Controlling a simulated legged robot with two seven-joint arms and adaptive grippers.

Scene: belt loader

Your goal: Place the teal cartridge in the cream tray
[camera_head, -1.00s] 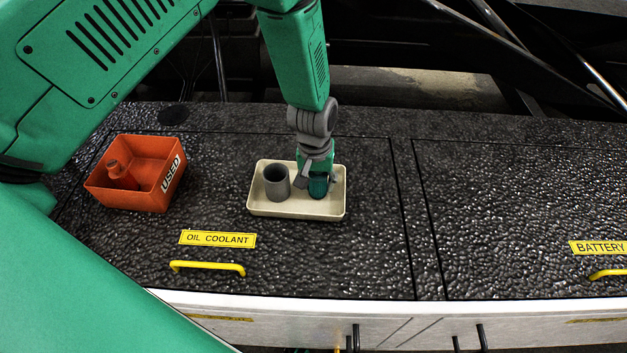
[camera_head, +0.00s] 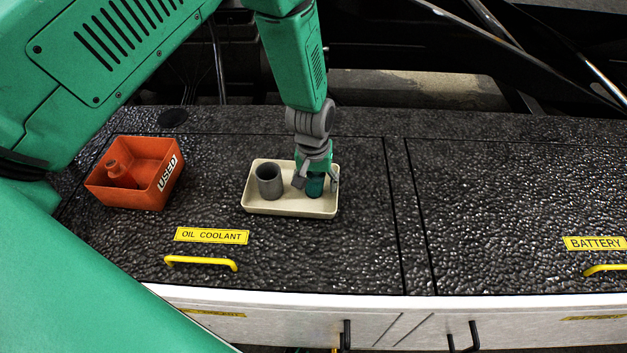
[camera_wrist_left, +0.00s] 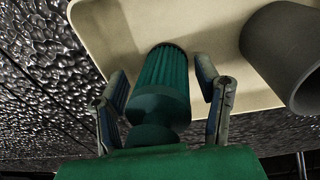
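The teal cartridge (camera_head: 315,187) stands in the right part of the cream tray (camera_head: 290,210), and looks upright. In the left wrist view the ribbed cartridge (camera_wrist_left: 163,72) lies between my fingers with a gap on each side. The tray (camera_wrist_left: 110,38) shows behind it. My left gripper (camera_head: 317,182) is open around the cartridge, its fingers spread to either side; it also shows in the left wrist view (camera_wrist_left: 168,95). The cartridge's top is partly hidden by the gripper in the head view. My right gripper is not in view.
A grey hollow cylinder (camera_head: 269,182) stands in the tray's left part, close to my left finger. An orange bin (camera_head: 137,197) marked USED holds an orange bottle-like part (camera_head: 121,174). Yellow handles (camera_head: 201,263) lie nearer the front edge. The black lid right of the tray is clear.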

